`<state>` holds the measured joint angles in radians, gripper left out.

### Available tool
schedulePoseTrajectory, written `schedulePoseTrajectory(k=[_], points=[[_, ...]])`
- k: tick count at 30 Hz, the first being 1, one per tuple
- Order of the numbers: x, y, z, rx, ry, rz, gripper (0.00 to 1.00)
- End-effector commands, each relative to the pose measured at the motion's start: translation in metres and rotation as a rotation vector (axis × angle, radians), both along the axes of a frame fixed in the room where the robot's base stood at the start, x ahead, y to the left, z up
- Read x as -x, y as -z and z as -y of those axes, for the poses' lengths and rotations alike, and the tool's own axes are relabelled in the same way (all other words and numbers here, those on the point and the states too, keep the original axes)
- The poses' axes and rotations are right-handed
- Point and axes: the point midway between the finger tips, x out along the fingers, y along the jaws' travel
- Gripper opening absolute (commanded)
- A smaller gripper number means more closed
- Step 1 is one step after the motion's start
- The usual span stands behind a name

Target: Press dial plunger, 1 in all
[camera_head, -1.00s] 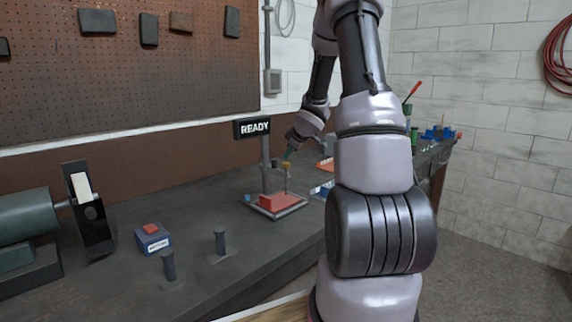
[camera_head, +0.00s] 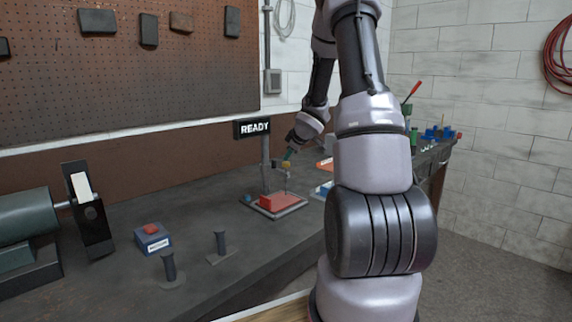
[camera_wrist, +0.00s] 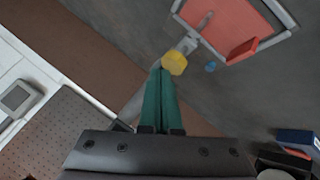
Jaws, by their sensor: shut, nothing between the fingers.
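The dial plunger's yellow cap (camera_wrist: 175,64) tops a slim post on a fixture with a red block (camera_head: 279,201) in a grey frame. In the head view the cap (camera_head: 284,165) is small and partly confused with my fingertips. My gripper (camera_wrist: 161,70) has green fingers, shut together and empty. In the wrist view its tips lie right beside the cap. I cannot tell whether they touch it. In the head view my gripper (camera_head: 289,156) is just above the post. The dial face is not readable.
A red-topped button box (camera_head: 152,238), two short dark posts and a grey motor-like machine (camera_head: 26,215) stand to the left. Bare bench (camera_head: 205,200) lies between them and the fixture.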

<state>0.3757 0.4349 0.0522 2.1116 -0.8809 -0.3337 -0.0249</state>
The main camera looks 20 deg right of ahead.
Motion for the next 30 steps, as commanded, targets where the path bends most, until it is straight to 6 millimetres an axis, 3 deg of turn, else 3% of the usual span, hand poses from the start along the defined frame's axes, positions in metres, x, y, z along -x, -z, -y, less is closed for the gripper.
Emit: schedulePoseTrajectory(k=[30], points=[[-0.0001, 0.0088, -0.0003, -0.001, 0.0, 0.001, 0.0]])
